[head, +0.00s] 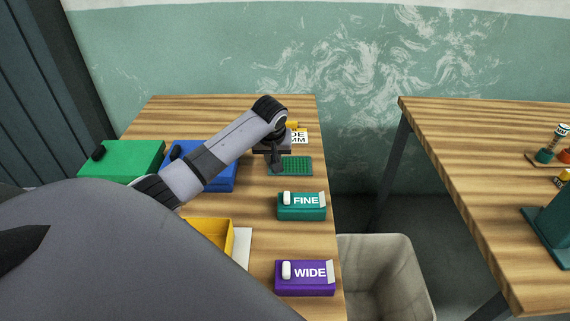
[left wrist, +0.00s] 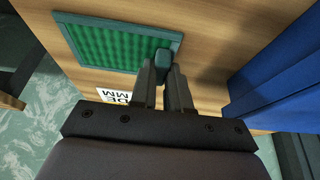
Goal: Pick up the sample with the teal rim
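The sample with the teal rim (head: 302,173) is a flat green mesh panel in a teal frame, near the right edge of the left table. In the left wrist view the sample (left wrist: 115,45) shows a dark teal tab at its right side. My left gripper (head: 275,163) is at the left edge of the sample. In the left wrist view the fingertips of my left gripper (left wrist: 165,70) sit on either side of the tab, with no clear gap, so it looks shut on it. I cannot tell whether the sample is lifted. My right gripper is not in view.
A teal FINE box (head: 302,212) and a purple WIDE box (head: 306,284) stand along the table's right edge. Green (head: 130,156) and blue (head: 218,180) boxes and a yellow tray (head: 228,245) lie left. A printed card (head: 299,138) lies behind. A bin (head: 385,275) stands between the tables.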

